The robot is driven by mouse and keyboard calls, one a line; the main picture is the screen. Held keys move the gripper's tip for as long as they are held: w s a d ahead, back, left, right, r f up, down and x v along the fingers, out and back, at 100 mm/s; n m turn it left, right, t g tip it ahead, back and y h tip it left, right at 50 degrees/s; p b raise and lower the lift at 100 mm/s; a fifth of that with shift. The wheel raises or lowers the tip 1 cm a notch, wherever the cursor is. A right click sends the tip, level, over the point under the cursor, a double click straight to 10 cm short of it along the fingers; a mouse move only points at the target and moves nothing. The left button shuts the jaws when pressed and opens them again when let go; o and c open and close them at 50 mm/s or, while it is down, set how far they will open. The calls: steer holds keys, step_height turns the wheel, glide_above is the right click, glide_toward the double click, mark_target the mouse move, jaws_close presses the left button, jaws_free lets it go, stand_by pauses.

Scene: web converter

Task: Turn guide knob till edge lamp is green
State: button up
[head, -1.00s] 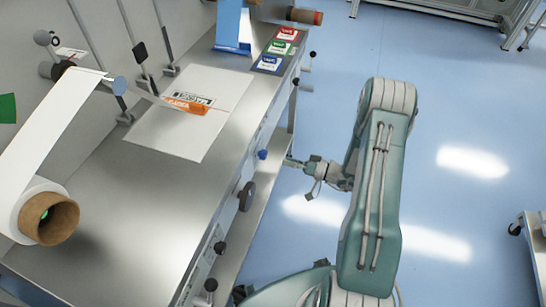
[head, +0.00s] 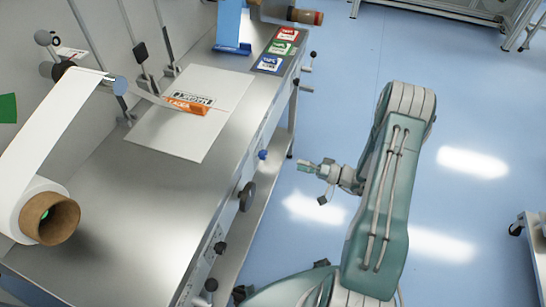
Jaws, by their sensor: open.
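A small blue knob (head: 263,155) sits on the front face of the steel bench. A larger dark round knob (head: 247,196) is nearer on the same face, and two black knobs, one here (head: 219,248) and one lower (head: 211,285), are nearer still. I cannot tell which is the guide knob. No edge lamp can be made out. My gripper (head: 303,166) is open and empty over the floor, to the right of the blue knob and apart from it, pointing left toward the bench front.
The steel bench (head: 140,195) fills the left side. It carries a white web roll (head: 35,195), a white sheet with an orange label (head: 185,104), and red, green and blue cards. Black-tipped levers (head: 312,55) stick out at the far front edge.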

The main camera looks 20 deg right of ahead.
mark_target(266, 156)
steer(key=w+a+m, duration=0.2)
steer(key=a+m, duration=0.1)
steer(key=m, duration=0.4)
steer(key=w+a+m, duration=0.2)
steer(key=a+m, duration=0.1)
steer(key=m, duration=0.5)
steer(key=w+a+m, duration=0.2)
steer(key=a+m, duration=0.1)
steer(key=m, duration=0.5)
steer(key=shift+w+a, duration=0.25)
steer(key=shift+w, duration=0.15)
jaws_close()
